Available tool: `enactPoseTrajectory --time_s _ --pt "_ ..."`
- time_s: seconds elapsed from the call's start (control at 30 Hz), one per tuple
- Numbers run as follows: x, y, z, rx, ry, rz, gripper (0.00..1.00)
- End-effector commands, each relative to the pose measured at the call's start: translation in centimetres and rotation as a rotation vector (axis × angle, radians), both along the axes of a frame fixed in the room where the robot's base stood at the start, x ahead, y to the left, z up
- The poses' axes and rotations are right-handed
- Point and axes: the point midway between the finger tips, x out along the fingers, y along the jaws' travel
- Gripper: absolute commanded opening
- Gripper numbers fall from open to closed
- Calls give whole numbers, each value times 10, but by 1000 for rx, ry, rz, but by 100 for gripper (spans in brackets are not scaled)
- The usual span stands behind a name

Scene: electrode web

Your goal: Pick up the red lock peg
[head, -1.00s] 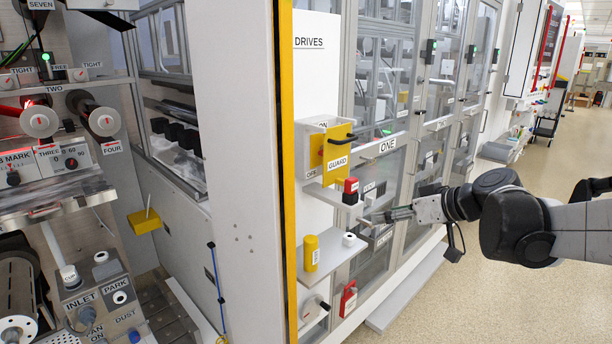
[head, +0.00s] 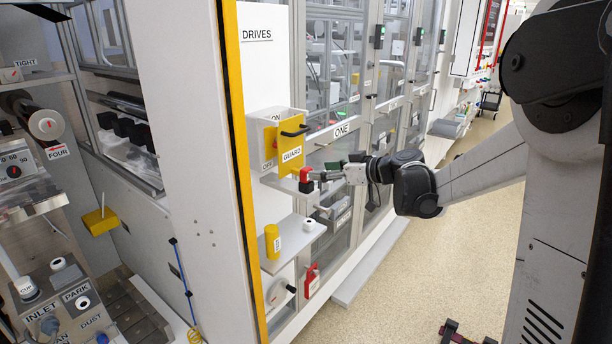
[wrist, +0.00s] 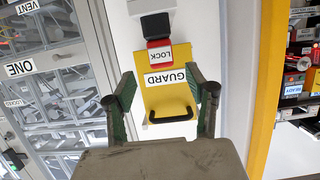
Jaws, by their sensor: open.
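The red lock peg (head: 305,174) stands upright on a small shelf below the yellow guard (head: 287,141), its lower part dark. In the wrist view the red peg (wrist: 159,54) carries a LOCK label and shows upside down, with the yellow guard (wrist: 167,98) below it in the picture. My gripper (head: 322,176) is at the right of the peg, very close to it. In the wrist view my gripper (wrist: 163,80) is open and empty. The peg shows between the directions of the two fingers, ahead of their tips; contact cannot be told.
The guard's black handle (head: 296,131) sticks out above the peg. A lower shelf (head: 288,250) holds a yellow cylinder (head: 272,241) and a white round piece (head: 309,224). A red tag (head: 312,281) hangs below.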

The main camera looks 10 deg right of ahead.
Motion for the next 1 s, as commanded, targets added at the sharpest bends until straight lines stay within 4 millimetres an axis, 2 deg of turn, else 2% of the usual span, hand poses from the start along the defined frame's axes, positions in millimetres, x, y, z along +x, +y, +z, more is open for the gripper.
enactPoseTrajectory --time_s 0.27,0.6,0.87,1.0 --pt "11 10 -3 1 1 2 51" --pt "42 38 -10 0 0 1 51" --pt "45 40 -12 0 0 0 51" --pt "45 40 -12 0 0 0 33"
